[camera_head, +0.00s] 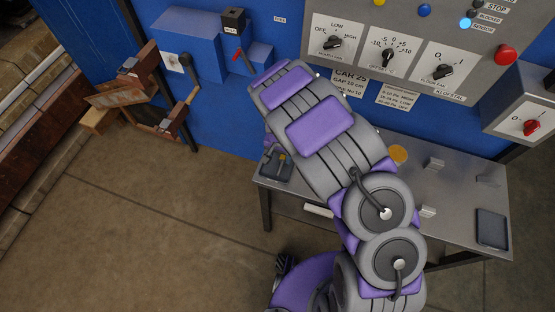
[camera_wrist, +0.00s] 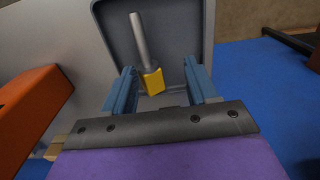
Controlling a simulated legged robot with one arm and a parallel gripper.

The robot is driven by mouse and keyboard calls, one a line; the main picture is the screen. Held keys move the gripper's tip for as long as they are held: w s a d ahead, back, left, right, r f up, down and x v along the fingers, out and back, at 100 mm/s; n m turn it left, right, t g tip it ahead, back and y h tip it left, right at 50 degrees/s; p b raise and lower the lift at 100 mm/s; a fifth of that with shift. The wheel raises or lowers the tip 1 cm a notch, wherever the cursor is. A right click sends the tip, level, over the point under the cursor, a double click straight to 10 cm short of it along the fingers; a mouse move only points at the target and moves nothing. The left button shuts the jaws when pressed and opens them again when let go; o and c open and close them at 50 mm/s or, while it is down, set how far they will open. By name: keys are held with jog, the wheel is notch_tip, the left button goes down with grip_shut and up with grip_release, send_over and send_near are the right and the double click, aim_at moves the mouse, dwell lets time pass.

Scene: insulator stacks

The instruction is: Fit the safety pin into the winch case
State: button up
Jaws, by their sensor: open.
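The safety pin (camera_wrist: 143,45), a grey rod with a yellow block at one end, lies in a dark grey tray (camera_wrist: 186,22) in the wrist view. In the head view the tray (camera_head: 270,168) is on the left end of the metal table, with a small yellow spot in it. My gripper (camera_wrist: 159,66) is open. Its two blue fingers point into the tray, with the yellow end between them in the picture; I see no contact. In the head view my arm hides the gripper. I cannot tell for sure which thing is the winch case.
A blue wall box (camera_head: 188,46) with a lever and a smaller blue box (camera_head: 250,62) with a red part are behind. The metal table (camera_head: 465,200) also holds small brackets and a second dark tray (camera_head: 492,229). An orange block (camera_wrist: 28,115) is left of my gripper.

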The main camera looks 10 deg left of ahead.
jog(key=shift+w+d+f, duration=0.15)
jog(key=shift+d+f, duration=0.45)
jog(key=shift+w+d, duration=0.2)
jog(key=shift+w, duration=0.1)
jog(key=shift+s+a+r, duration=0.15)
jog(key=shift+s+a, duration=0.05)
jog(key=shift+a, duration=0.25)
jog(key=shift+c, duration=1.1)
jog(key=shift+w+a+f, duration=0.1)
jog(key=shift+a+f, duration=0.15)
jog(key=shift+a, duration=0.8)
jog(key=c, duration=0.4)
jog(key=shift+d+r, duration=0.15)
jog(key=shift+d, duration=0.4)
jog(key=c, duration=0.4)
jog(key=shift+d+r, duration=0.15)
jog(key=shift+d, duration=0.55)
grip_shut()
jog(key=shift+a, duration=0.15)
